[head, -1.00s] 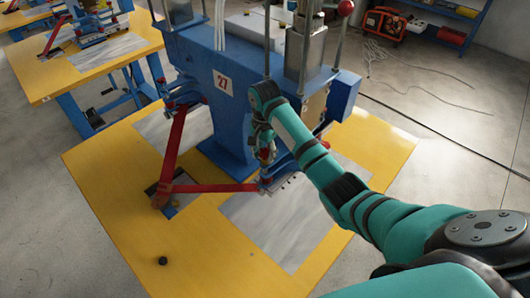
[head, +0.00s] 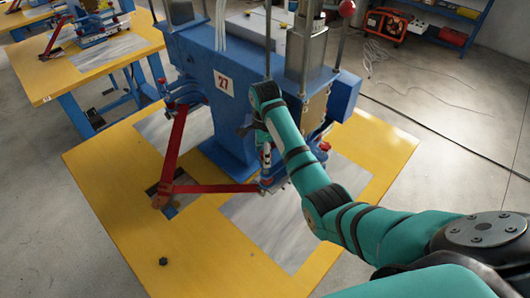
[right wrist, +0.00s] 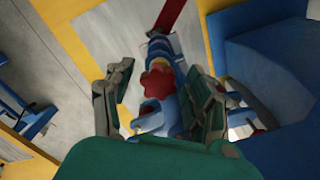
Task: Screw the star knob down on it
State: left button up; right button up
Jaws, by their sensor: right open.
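A red star knob (right wrist: 158,82) shows in the right wrist view, on top of a blue fitting (right wrist: 150,122) on the machine. My right gripper (right wrist: 160,72) is open, with one finger on each side of the knob. I cannot tell whether either finger touches it. In the head view my right gripper (head: 264,150) points down beside the front of the blue machine, and the knob there is hidden or too small to make out. My left gripper is not in view.
The blue machine (head: 235,105) marked 27 stands on a yellow table (head: 110,195). A red bar frame (head: 215,188) reaches out to its left. A small dark knob-like piece (head: 163,261) lies on the table's front left, where there is free room.

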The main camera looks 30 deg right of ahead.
jog(key=n, duration=0.6)
jog(key=shift+s, duration=0.1)
jog(key=n, duration=0.5)
jog(key=shift+d, duration=0.1)
jog(key=n, duration=0.5)
jog(key=shift+s, duration=0.1)
jog(key=n, duration=0.7)
